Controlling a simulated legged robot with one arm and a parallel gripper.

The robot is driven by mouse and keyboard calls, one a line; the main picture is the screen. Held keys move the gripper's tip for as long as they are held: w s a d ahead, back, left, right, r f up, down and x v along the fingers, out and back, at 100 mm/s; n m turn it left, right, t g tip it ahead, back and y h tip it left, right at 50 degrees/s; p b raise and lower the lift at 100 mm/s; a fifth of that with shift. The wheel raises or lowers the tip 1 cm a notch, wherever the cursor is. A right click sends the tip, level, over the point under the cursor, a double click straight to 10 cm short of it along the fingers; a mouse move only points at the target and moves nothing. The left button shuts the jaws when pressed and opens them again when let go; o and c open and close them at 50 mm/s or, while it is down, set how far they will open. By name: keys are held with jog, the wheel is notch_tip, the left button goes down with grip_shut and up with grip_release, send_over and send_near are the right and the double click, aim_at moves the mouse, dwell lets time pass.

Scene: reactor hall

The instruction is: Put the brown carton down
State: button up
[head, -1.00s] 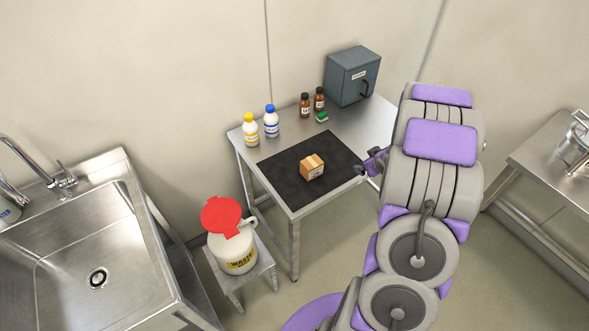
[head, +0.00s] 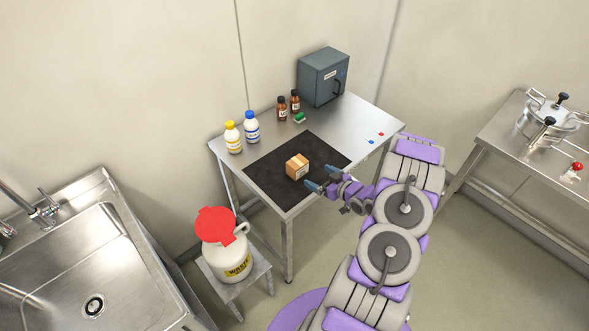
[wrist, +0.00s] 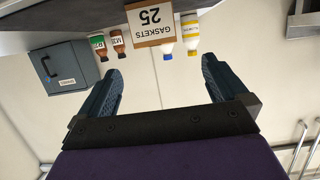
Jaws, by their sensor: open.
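The brown carton (head: 297,167) rests upright on the black mat (head: 262,177) on the steel table. In the wrist view the carton (wrist: 151,22) shows upside down with a label reading "GASKETS 25", ahead of the jaws. My gripper (head: 323,188) is open and empty, to the right of the carton and apart from it. In the wrist view its two fingers (wrist: 158,85) are spread wide with nothing between them.
Yellow-capped (head: 233,138) and blue-capped (head: 252,127) bottles, two brown bottles (head: 288,104) and a grey cabinet (head: 323,77) stand at the table's back. A sink (head: 75,260) is farther left, a pot (head: 548,122) on a bench right.

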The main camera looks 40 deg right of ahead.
send_near(298, 163)
jog(key=shift+w+d+f, duration=0.25)
jog(key=shift+w+f, duration=0.7)
jog(key=shift+w, duration=0.1)
jog(key=w+a, duration=0.2)
jog(key=w, duration=0.1)
jog(key=shift+f+b, duration=0.2)
jog(key=shift+b, duration=0.15)
jog(key=w, duration=0.1)
jog(key=w+d, duration=0.1)
jog(key=w, duration=0.1)
jog(key=w+f, duration=0.1)
jog(key=shift+w+d+b, duration=0.3)
jog(key=shift+d+b, duration=0.05)
jog(key=shift+b, duration=0.05)
jog(key=shift+w+f, duration=0.1)
jog(key=shift+w, duration=0.15)
jog(key=shift+a, duration=0.4)
jog(key=shift+a+r, duration=0.2)
jog(key=shift+c, duration=1)
jog(key=shift+d+f, duration=0.1)
jog(key=shift+d, duration=0.25)
jog(key=c, duration=0.6)
jog(key=shift+a, duration=0.1)
jog(key=shift+c, duration=1.3)
